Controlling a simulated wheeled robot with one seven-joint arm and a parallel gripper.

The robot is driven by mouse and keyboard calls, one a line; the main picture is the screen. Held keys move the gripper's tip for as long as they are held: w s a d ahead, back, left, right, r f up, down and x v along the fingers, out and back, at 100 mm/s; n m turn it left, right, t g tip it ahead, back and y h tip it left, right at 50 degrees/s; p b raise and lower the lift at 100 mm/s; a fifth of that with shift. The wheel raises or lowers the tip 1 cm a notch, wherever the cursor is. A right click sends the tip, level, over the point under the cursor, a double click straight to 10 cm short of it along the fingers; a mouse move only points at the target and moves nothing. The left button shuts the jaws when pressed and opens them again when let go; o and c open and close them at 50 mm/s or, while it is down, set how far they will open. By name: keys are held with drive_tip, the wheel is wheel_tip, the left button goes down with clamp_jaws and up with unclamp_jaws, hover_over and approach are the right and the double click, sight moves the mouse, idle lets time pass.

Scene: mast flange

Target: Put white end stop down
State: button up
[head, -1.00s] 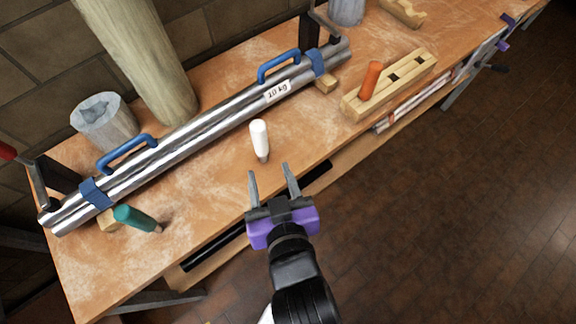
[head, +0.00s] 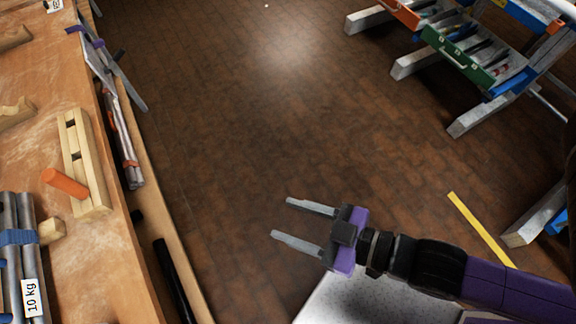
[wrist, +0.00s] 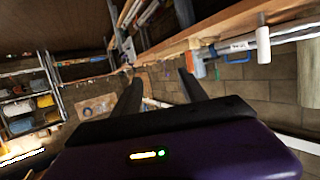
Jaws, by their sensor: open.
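The white end stop is out of the head view now. In the wrist view a small white cylinder (wrist: 263,45), which looks like it, shows at the right in front of the steel tubes, apart from my fingers. My gripper (head: 280,218) is open and empty, held over the floor to the right of the bench. Its two fingers also show in the wrist view (wrist: 160,82) with nothing between them. The orange end stop (head: 65,182) stands in the wooden block (head: 95,200) on the bench; the block has open square holes.
The workbench (head: 110,270) runs along the left, with steel tubes (head: 12,215) labelled 10 kg at its lower left. Clamps and rods hang along its side. Open floor (head: 240,120) lies in the middle. A rack with a green toolbox (head: 465,60) stands at upper right.

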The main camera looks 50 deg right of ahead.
drive_tip(key=s+d+r+m+h, duration=0.2)
drive_tip(key=s+d+r+h, duration=0.1)
drive_tip(key=s, duration=0.3)
drive_tip(key=shift+d+r+m+t, duration=0.3)
drive_tip(key=shift+d+r+m, duration=0.1)
drive_tip(key=shift+d, duration=0.45)
drive_tip(key=shift+s, duration=0.1)
drive_tip(key=shift+c, duration=0.4)
